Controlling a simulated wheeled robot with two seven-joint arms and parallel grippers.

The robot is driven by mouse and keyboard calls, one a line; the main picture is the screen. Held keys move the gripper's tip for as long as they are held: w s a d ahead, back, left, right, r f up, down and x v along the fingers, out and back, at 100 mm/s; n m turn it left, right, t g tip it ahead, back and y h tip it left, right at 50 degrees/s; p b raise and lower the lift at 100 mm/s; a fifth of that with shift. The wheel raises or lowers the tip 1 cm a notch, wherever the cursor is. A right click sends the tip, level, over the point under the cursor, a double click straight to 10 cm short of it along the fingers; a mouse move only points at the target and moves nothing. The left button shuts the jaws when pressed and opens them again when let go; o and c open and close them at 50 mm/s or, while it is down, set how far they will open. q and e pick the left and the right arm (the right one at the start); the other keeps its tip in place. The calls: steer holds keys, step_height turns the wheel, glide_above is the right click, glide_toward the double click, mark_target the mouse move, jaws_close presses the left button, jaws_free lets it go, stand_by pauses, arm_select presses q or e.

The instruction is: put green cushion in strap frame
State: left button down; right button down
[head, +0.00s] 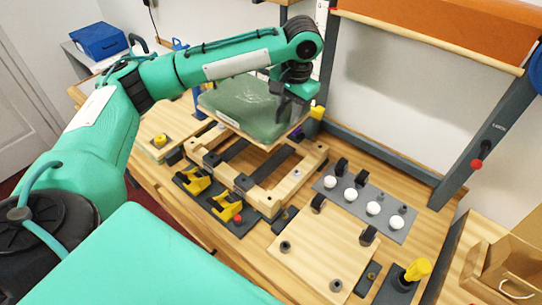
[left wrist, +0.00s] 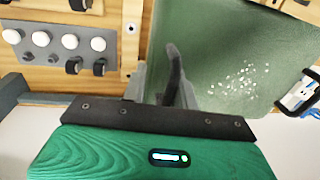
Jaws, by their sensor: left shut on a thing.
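The green cushion (head: 240,106) is a flat, dark green pad that appears above the back part of the wooden strap frame (head: 291,184). My left gripper (head: 289,108) is shut on the cushion's right edge. In the left wrist view the cushion (left wrist: 228,52) fills the upper right, with pale specks on its face, and the left gripper (left wrist: 172,85) overlaps its edge. Dark straps (head: 240,150) cross the frame's opening. Whether the cushion touches the frame is hard to tell. My right gripper is not in view.
Yellow toggle clamps (head: 226,208) stand in front of the frame. To the right are a grey plate with white knobs (head: 350,194) and a wooden board with black clamps (head: 325,243). A grey post (head: 466,145) and a cardboard box (head: 512,270) bound the right side.

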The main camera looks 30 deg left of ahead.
arm_select(q)
step_height(320, 180, down, 18)
steer(key=p, duration=0.3)
steer(key=shift+p, duration=0.3)
steer(key=shift+s, duration=0.1)
steer(key=c, duration=1.5)
jaws_free()
steer(key=shift+f, duration=0.1)
steer(key=o, duration=0.4)
